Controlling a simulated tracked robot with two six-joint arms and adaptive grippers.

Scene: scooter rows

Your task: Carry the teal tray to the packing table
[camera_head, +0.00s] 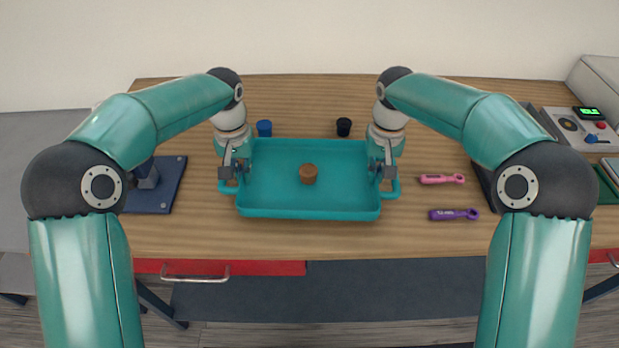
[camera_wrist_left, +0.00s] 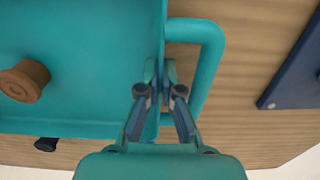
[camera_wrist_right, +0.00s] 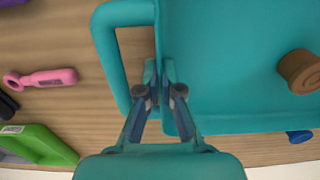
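The teal tray (camera_head: 275,205) is level over the middle of the wooden table, with a brown round piece (camera_head: 308,174) in it. I cannot tell whether the tray rests on the wood or is slightly above it. My left gripper (camera_head: 232,176) is at the tray's left side, its fingers either side of the wall beside the handle; the left wrist view shows this grip (camera_wrist_left: 160,78). My right gripper (camera_head: 382,174) has the tray's right wall between its fingers in the same way, as the right wrist view shows (camera_wrist_right: 160,78). The wall hides parts of the fingertips.
On the wooden table (camera_head: 300,240), a blue cup (camera_head: 264,128) and a black cup (camera_head: 344,127) stand behind the tray. A pink tool (camera_head: 441,179) and a purple tool (camera_head: 454,214) lie at right. A dark blue stand (camera_head: 165,190) is at left. A scale (camera_head: 580,125) is far right.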

